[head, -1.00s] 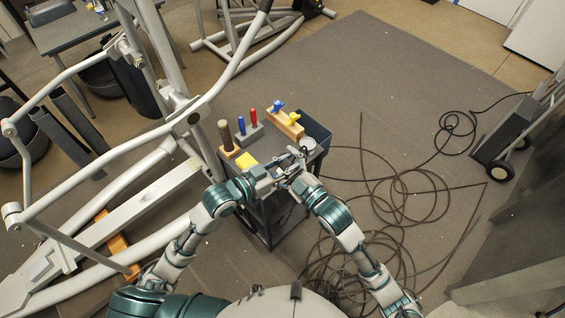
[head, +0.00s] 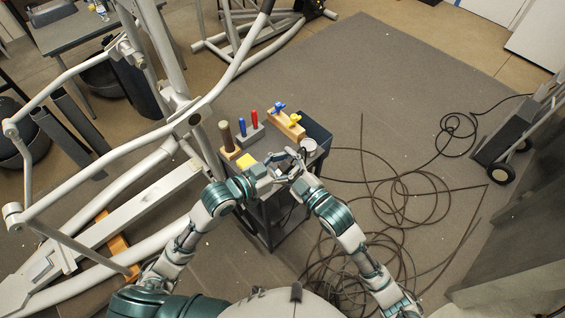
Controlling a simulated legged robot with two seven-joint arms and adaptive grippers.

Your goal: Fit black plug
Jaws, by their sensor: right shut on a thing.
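Both my grippers are close together over the near part of a small dark cart (head: 262,228). My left gripper (head: 270,169) comes in from the left, and its small fingers do not show clearly enough to tell their opening. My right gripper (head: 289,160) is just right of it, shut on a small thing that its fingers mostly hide. I cannot make out the black plug or the place where it fits.
On the cart stand a brown cylinder (head: 226,135), blue and red handled tools (head: 254,119) in a grey block, a wooden block with blue and yellow knobs (head: 287,122), and a yellow block (head: 246,160). The elliptical frame (head: 150,190) is left; cables (head: 400,195) lie right.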

